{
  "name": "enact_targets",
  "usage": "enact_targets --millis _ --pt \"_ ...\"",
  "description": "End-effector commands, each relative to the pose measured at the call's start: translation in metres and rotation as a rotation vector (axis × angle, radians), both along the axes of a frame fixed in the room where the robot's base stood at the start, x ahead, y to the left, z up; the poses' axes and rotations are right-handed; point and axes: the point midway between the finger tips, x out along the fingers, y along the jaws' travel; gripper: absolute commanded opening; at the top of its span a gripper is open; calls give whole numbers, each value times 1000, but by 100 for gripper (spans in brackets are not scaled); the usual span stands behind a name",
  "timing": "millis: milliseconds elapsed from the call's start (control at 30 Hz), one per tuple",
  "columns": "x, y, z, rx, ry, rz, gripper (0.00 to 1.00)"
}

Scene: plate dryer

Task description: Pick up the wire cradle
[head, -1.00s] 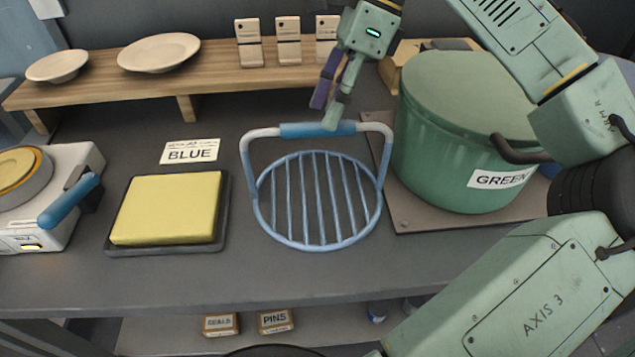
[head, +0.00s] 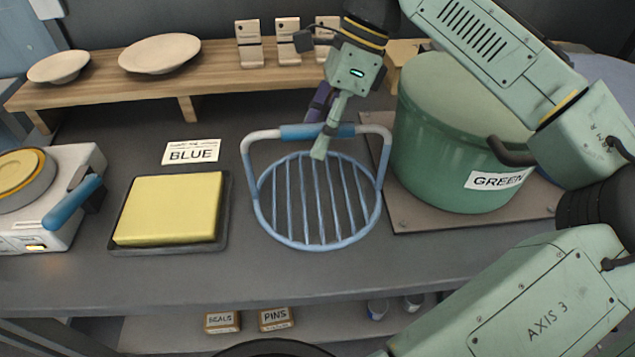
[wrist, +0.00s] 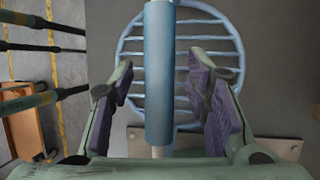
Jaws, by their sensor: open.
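The wire cradle (head: 318,205) stands on the grey bench, a round blue barred base with a tall hoop handle and a blue grip sleeve (head: 304,131). My gripper (head: 319,128) is at the handle, right of the sleeve's middle, with one finger in front of the handle and the other behind it. In the wrist view, the blue sleeve (wrist: 159,75) runs between the two purple-padded fingers of my gripper (wrist: 168,95), with a gap on both sides. The fingers are open. The cradle's base (wrist: 215,40) shows below the handle.
A green pot (head: 455,130) labelled GREEN stands on a brown plate close to the right. A yellow pad (head: 168,208) in a dark tray lies left, below a BLUE sign (head: 191,152). A wooden shelf (head: 120,88) with dishes runs behind. A white device (head: 40,235) stands far left.

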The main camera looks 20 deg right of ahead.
Motion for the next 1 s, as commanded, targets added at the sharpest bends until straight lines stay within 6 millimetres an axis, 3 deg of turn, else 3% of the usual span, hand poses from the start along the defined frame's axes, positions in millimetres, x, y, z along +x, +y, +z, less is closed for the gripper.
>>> enact_targets --millis 433,1000 --pt "0 0 -2 -1 -1 0 44" --pt "0 0 -2 -1 -1 0 6"
